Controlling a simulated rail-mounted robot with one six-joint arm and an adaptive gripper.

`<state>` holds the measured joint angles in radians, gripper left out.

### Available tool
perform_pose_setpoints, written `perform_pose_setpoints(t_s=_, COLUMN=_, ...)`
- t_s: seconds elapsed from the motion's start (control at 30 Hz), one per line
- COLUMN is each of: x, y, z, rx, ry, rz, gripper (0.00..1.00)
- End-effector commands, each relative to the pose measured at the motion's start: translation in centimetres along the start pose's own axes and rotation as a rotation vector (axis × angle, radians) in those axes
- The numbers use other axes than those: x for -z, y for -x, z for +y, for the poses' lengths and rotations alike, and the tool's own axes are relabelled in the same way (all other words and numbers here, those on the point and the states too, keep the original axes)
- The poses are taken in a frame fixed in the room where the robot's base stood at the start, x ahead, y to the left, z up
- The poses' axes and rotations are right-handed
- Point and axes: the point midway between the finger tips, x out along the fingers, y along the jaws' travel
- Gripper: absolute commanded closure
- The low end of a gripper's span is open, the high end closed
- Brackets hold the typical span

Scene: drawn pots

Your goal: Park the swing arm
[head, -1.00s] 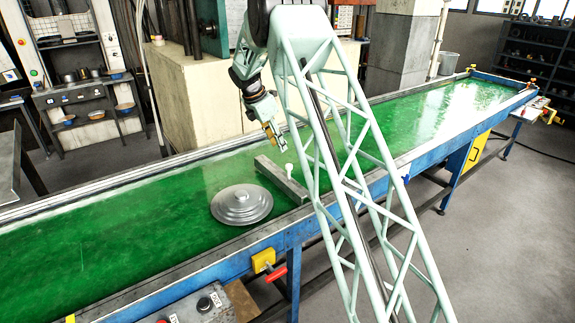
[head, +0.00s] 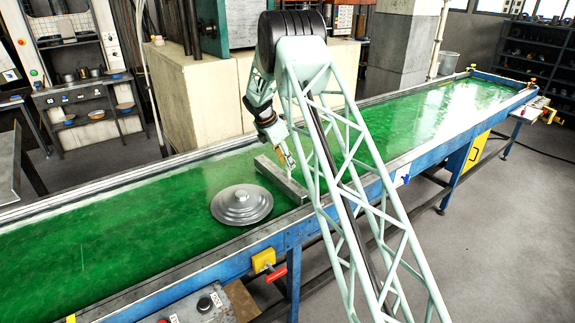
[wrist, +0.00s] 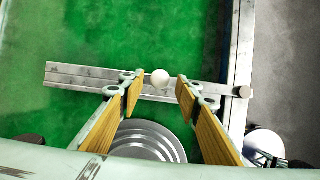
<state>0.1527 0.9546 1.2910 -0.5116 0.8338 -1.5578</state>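The swing arm (head: 268,170) is a grey metal bar lying across part of the green belt, its near end at the belt's front rail. It also crosses the wrist view (wrist: 88,77). A white round knob (wrist: 160,78) stands on it. My gripper (head: 287,161) is over the bar, pointing down. In the wrist view my gripper (wrist: 158,88) is open, with its tan-padded fingers left and right of the knob and a gap on each side. I cannot tell how far the fingertips reach down beside it. In the head view the knob is hidden.
A stepped silver disc (head: 241,205) lies on the green belt (head: 130,225) just left of the bar. The blue front rail (head: 245,262) carries a yellow block with a red handle (head: 268,264). The belt right of the bar is clear.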

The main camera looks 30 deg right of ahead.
Motion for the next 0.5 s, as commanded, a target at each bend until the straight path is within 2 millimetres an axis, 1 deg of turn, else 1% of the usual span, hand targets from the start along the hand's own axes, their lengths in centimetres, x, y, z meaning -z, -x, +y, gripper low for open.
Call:
perform_pose_setpoints(t_s=0.1, x=0.0, y=-1.0, z=0.0, rx=0.001, ry=0.0, rz=0.0, gripper=0.69)
perform_pose_setpoints(t_s=0.2, x=0.0, y=-1.5, z=0.0, rx=0.0, ry=0.0, rz=0.0, gripper=0.69)
perform_pose_setpoints(t_s=0.5, x=0.0, y=-1.8, z=0.0, rx=0.0, ry=0.0, rz=0.0, gripper=0.69)
